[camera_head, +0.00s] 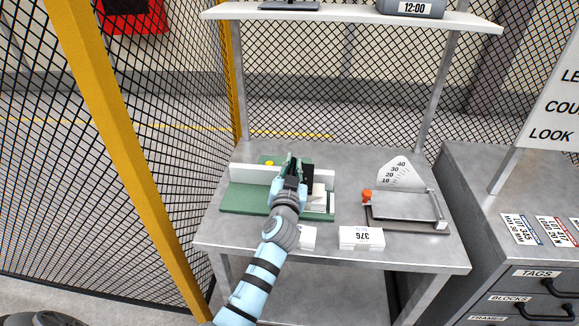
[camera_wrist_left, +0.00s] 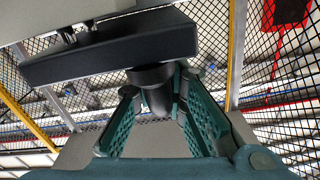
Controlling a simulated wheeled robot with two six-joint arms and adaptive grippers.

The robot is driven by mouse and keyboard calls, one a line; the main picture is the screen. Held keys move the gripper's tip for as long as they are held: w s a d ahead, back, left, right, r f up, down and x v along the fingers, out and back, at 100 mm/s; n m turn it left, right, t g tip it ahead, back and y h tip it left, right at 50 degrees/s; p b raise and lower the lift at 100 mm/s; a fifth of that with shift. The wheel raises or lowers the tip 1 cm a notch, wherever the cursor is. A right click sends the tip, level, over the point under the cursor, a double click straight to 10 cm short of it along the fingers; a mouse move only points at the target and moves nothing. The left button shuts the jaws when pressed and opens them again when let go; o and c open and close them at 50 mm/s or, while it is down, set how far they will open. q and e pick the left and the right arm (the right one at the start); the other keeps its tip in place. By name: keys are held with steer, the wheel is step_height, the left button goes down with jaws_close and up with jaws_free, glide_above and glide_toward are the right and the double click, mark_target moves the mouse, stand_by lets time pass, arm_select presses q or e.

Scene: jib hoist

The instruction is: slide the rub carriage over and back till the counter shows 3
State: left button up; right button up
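A green-based fixture (camera_head: 245,200) with a pale upright strip (camera_head: 243,174) stands on the left of the grey table; I take it to hold the rub carriage. My left gripper (camera_head: 291,163) is over its middle and hides much of it. A dark part (camera_head: 308,178) shows just right of the fingers. In the left wrist view a black bar (camera_wrist_left: 110,52) carries a dark round knob (camera_wrist_left: 155,88) between the green finger pads. The fingers stand on both sides of it; whether they press on it is unclear. I cannot read a counter. My right gripper is not in view.
A scale with an orange knob (camera_head: 367,196) and a dial (camera_head: 402,174) stands at the right. A white block marked 376 (camera_head: 361,237) lies at the front. A shelf (camera_head: 350,17) with a clock (camera_head: 412,8) is above. A yellow post (camera_head: 115,130) is left.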

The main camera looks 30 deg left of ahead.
arm_select(q)
steer(key=o, duration=0.3)
steer(key=shift+w+d, duration=0.1)
steer(key=shift+d, duration=0.15)
steer(key=shift+o, duration=0.2)
steer(key=shift+a, duration=0.1)
steer(key=v, duration=0.7)
steer(key=shift+s, duration=0.25)
